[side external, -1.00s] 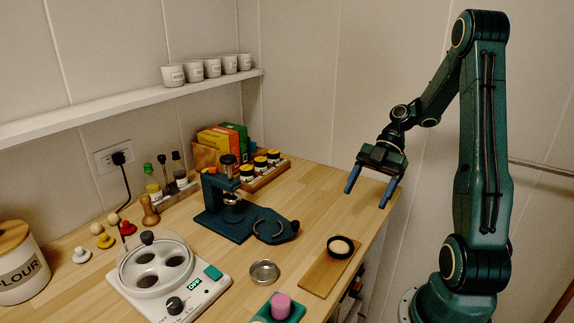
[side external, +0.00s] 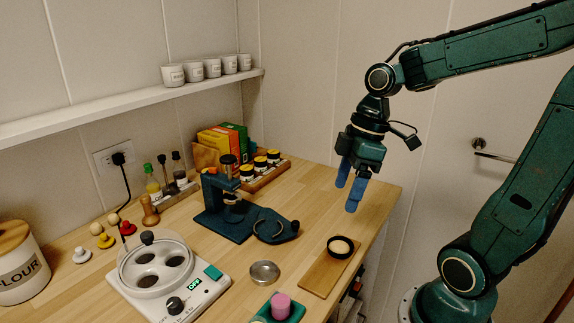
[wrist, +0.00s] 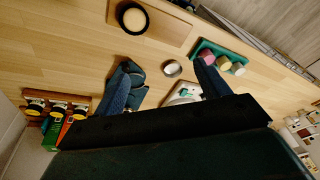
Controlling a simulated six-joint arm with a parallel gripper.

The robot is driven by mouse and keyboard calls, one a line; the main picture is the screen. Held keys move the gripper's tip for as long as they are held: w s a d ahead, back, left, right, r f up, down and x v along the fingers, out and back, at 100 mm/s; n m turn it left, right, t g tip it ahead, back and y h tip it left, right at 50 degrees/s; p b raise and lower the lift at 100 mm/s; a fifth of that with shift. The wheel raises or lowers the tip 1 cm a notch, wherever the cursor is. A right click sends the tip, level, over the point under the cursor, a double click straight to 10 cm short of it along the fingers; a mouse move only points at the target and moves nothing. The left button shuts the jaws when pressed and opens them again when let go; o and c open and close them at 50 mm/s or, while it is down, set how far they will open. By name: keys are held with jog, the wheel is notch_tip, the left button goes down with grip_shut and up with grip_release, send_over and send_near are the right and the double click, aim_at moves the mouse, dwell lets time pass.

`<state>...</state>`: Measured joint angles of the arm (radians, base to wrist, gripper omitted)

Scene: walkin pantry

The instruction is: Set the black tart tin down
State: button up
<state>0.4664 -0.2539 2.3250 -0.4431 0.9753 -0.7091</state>
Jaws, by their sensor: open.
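The black tart tin (side external: 339,257) sits upright on a wooden board (side external: 318,275) near the counter's right edge, with a pale round filling inside. It also shows in the wrist view (wrist: 121,22) at the top, on the board (wrist: 172,30). My gripper (side external: 347,197) is open and empty, fingers pointing down, in the air above and behind the tin in the side view. In the wrist view its two blue fingers (wrist: 163,86) are wide apart with nothing between them.
A dark blue press (side external: 225,222) stands left of the board. A silver round tin (side external: 264,273), a green tray with a pink piece (side external: 281,305) and a white appliance (side external: 210,298) are nearer the camera. The counter behind the board is clear.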

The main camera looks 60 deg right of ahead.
jog(key=s+a+r+m+t+h, duration=0.2)
jog(key=s+a+r+m+t, duration=0.1)
jog(key=s+m, duration=0.3)
jog(key=shift+a+r+m+t, duration=0.3)
jog(key=shift+r+m+t, duration=0.1)
jog(key=shift+m, duration=0.2)
